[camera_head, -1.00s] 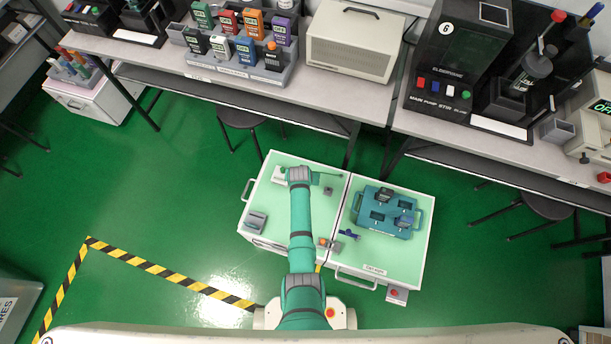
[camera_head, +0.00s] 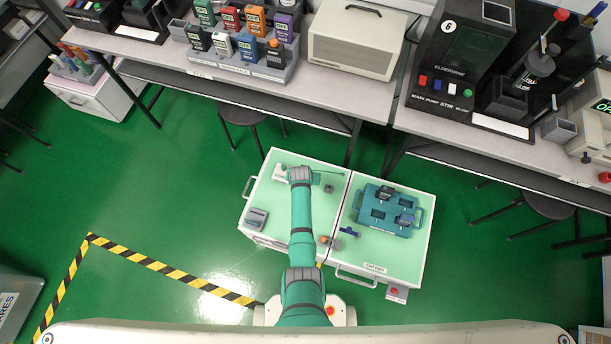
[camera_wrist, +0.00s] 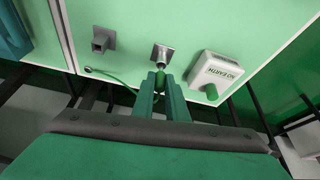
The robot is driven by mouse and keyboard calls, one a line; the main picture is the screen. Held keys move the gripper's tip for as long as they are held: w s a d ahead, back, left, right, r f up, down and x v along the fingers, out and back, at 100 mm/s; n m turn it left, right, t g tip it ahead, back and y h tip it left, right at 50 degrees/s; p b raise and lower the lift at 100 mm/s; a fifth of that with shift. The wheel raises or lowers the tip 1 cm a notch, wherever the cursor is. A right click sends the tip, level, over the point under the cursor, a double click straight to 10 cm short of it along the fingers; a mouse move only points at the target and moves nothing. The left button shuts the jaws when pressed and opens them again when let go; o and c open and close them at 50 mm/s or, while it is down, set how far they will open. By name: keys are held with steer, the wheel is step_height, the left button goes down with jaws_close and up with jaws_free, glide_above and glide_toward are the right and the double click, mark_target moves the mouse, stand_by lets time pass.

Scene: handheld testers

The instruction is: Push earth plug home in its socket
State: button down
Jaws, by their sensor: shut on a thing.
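My gripper (camera_wrist: 160,80) is shut on the green earth plug (camera_wrist: 160,75), which shows between the fingertips in the wrist view. A thin green cable (camera_wrist: 112,79) curves from the plug to a ring on the cart top. The plug's front end points at a square metal socket plate (camera_wrist: 163,54) and meets or nearly meets it. How deep it sits, I cannot tell. The white "NO EARTH" box (camera_wrist: 217,74) with a green knob stands just right of the socket. In the head view my arm hides the plug and socket.
A small grey block (camera_wrist: 104,40) stands left of the socket; it also shows in the head view (camera_head: 328,188). The right cart carries a blue tray (camera_head: 377,226) with devices in it. A workbench (camera_head: 340,84) runs behind both carts.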

steer(key=shift+w+f, duration=0.1)
steer(key=shift+f, duration=0.75)
steer(key=c, duration=1.7)
jaws_free()
steer(key=shift+v, duration=5.45)
steer(key=shift+s+f, duration=0.15)
steer(key=shift+s, duration=0.05)
